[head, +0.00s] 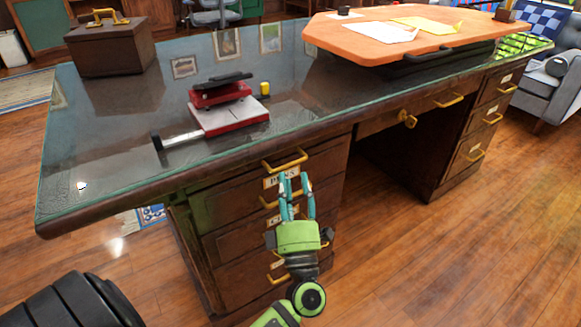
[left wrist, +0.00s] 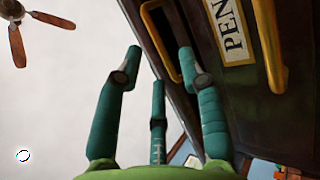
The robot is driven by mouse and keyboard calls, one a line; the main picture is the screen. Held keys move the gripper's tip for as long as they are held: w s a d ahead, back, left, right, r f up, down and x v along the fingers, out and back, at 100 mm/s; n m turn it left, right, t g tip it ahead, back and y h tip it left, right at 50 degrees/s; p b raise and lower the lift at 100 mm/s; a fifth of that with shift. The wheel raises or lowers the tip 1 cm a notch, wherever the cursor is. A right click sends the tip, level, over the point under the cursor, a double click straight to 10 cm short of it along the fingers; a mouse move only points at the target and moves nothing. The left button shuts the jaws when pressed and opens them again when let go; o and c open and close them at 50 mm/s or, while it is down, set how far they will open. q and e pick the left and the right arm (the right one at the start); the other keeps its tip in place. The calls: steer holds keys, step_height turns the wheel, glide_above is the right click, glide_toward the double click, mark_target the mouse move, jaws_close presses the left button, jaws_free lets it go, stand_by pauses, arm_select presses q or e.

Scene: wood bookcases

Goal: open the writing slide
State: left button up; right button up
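The wooden desk (head: 330,148) has a brass top handle (head: 285,162) just under its edge at the left pedestal, above a labelled drawer. I cannot clearly make out the slide's outline; the front there looks closed. My left gripper (head: 293,182) is open, its fingers pointing up just below that top handle and in front of the label. In the left wrist view, its spread fingers (left wrist: 158,70) have nothing between them. A brass handle (left wrist: 160,42) is just beyond the fingertips, beside the PEN label (left wrist: 232,32); contact cannot be told. My right gripper is not in view.
A second brass handle (left wrist: 269,45) is on the label's other side. A red and white stapler-like device (head: 222,104), a brown box (head: 110,47) and an orange board (head: 405,32) are on the glass top. Wooden floor (head: 440,250) is clear in front.

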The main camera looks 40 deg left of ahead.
mark_target(290, 165)
arm_select(q)
steer(key=shift+x, duration=1.95)
steer(key=shift+d, duration=0.15)
jaws_close()
